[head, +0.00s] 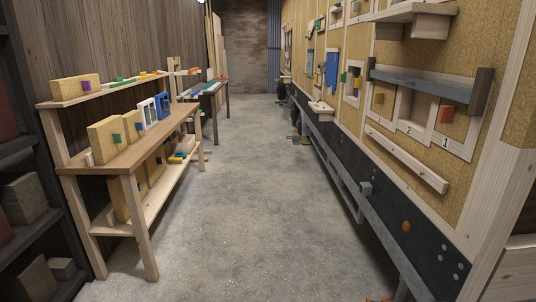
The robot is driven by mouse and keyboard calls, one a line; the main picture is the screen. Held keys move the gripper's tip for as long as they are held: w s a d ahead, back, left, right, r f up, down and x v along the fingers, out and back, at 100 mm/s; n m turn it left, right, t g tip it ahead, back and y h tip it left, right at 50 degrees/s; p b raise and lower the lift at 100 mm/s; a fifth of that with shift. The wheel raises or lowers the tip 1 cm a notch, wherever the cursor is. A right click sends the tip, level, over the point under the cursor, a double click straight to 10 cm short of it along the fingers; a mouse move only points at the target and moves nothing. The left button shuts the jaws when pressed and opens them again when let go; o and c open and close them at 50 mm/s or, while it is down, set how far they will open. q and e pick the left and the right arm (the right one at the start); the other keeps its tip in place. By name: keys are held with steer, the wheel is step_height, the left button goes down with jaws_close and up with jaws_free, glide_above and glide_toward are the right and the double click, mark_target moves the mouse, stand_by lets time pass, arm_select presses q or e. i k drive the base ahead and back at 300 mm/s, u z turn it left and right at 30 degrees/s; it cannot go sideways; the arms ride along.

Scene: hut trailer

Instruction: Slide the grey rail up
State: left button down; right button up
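A grey rail (420,83) runs across the right wall above framed openings marked 2 and 1. A dark wooden block (482,92) stands at its near end, and a smaller dark piece shows at its far end. The rail sits just over the tops of the openings, below a pale wooden shelf (412,12). A second long grey bar (342,172) runs low along the black panel of the same wall.
A pale ledge (405,160) juts out below the openings. A wooden workbench (150,140) with coloured blocks and panels stands on the left. Dark shelves (30,150) are at the far left. The concrete floor (235,180) between is clear.

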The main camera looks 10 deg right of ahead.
mark_target(454, 93)
steer(key=z, duration=0.35)
steer(key=i, duration=1.55)
steer(key=z, duration=1.4)
steer(key=i, duration=1.2)
steer(key=z, duration=0.65)
